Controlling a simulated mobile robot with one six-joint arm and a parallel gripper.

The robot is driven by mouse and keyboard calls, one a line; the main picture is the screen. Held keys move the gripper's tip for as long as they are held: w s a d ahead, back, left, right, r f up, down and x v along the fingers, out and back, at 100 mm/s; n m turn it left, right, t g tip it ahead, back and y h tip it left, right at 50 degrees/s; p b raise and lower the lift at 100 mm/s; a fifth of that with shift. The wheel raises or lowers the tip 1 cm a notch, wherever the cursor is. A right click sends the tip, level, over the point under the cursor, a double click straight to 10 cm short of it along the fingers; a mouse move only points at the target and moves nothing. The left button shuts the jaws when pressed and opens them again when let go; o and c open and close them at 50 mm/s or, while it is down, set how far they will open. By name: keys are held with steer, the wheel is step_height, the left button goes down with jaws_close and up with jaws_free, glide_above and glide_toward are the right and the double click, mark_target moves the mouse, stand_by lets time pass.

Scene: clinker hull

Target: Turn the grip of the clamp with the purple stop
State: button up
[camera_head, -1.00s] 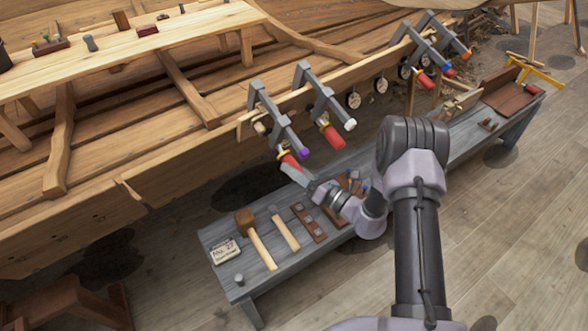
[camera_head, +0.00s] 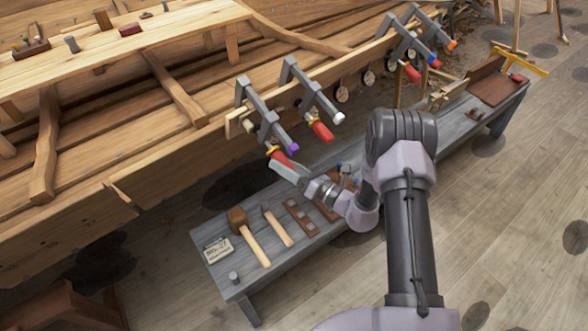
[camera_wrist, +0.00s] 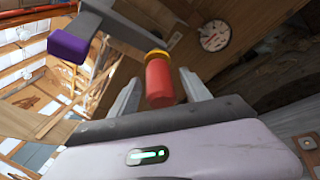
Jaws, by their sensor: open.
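The clamp with the purple stop (camera_head: 293,147) hangs on the hull's edge plank, leftmost of the clamps. Its grip (camera_head: 280,157) is red with a yellow collar and points down toward my gripper. My gripper (camera_head: 284,168) is close below and around that grip. In the wrist view the red grip (camera_wrist: 160,84) stands between the two open fingers (camera_wrist: 159,92), with gaps visible on both sides. The purple stop (camera_wrist: 69,46) shows at the upper left there. Whether a finger touches the grip is hard to tell in the head view.
A clamp with a white stop (camera_head: 338,118) hangs just right, its red grip (camera_head: 322,131) close by.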

steer(key=p+v, duration=0.3)
steer(key=v, duration=1.4)
steer(key=shift+d, duration=0.15)
stand_by(0.3)
